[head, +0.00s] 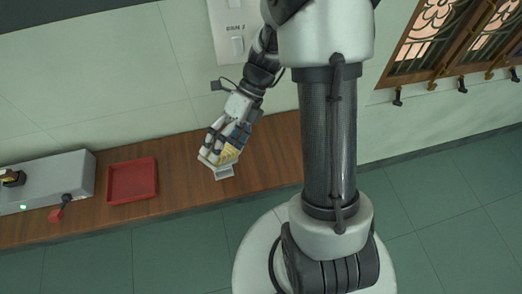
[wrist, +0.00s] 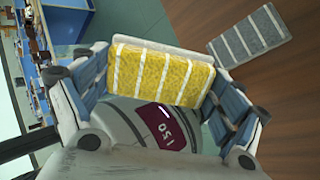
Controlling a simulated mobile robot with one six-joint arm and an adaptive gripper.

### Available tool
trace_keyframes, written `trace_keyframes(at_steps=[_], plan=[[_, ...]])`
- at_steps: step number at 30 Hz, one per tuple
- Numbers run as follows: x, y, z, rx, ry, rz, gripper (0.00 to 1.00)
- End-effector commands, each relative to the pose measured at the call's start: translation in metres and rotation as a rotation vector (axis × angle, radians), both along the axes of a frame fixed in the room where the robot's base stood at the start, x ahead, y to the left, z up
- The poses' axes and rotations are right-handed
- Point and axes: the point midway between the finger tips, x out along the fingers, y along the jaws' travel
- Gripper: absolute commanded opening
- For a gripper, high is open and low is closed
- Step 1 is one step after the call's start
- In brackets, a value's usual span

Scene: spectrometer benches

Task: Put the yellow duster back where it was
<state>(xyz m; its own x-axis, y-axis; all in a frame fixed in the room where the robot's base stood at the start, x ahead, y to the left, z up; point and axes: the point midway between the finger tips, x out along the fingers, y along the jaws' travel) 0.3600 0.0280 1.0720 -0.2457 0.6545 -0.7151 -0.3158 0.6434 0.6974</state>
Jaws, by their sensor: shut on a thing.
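The yellow duster (wrist: 163,75), a yellow block with pale stripes and a pale backing, is between the fingers of my gripper (wrist: 160,88) in the wrist view. The gripper is shut on it. In the head view, my gripper (head: 218,150) is over the wooden bench, and a bit of the duster (head: 229,153) shows beside the fingers. A grey pad with pale stripes (wrist: 249,36) lies on the wood just past the duster in the wrist view. A grey piece (head: 223,173) shows by the bench's front edge in the head view. The gap under the duster cannot be told.
A red tray (head: 133,181) lies on the wooden bench (head: 180,189) left of my gripper. A grey box with a red lever (head: 50,183) stands further left. A white wall panel (head: 236,30) is behind. The bench right of my gripper is clear.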

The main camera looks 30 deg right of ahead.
Motion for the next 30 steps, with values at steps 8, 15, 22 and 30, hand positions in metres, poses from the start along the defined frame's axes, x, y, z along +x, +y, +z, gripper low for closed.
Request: trace_keyframes(at_steps=[8,15,22,30], plan=[[-0.008,-0.085,0.031,-0.466,-0.363,0.585,0.69],[0.014,-0.13,0.062,-0.559,-0.546,0.797,0.69],[0.016,-0.134,0.027,-0.559,-0.563,0.824,0.69],[0.015,-0.134,-0.047,-0.558,-0.561,0.822,0.69]])
